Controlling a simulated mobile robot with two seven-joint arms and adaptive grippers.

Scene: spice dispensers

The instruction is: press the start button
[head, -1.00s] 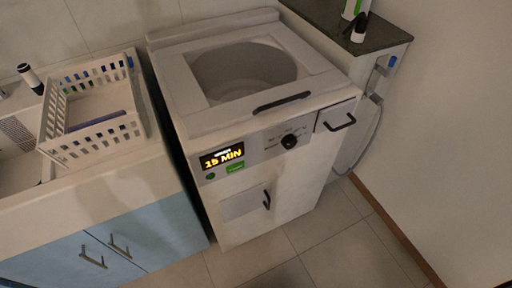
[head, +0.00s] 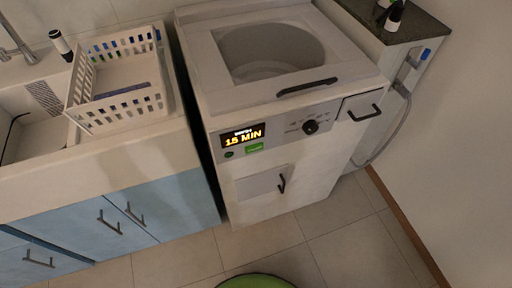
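A white top-loading washing machine (head: 215,109) stands in the middle of the head view, with a round tub opening (head: 268,50) on top. Its front panel has a display (head: 243,136) reading "15 MIN" in yellow. Just below the display are a bright green rectangular button (head: 254,148) and a small dark green round one (head: 229,154) to its left. Which is the start button is too small to read. A black knob (head: 310,127) sits to the right. Neither of my grippers is in view.
A counter with blue cabinets (head: 165,205) and a white basket (head: 118,80) stands to the left. A dark-topped side unit (head: 420,30) with bottles is at the upper right. A green round thing (head: 256,281) shows at the bottom edge. The tiled floor in front is mostly clear.

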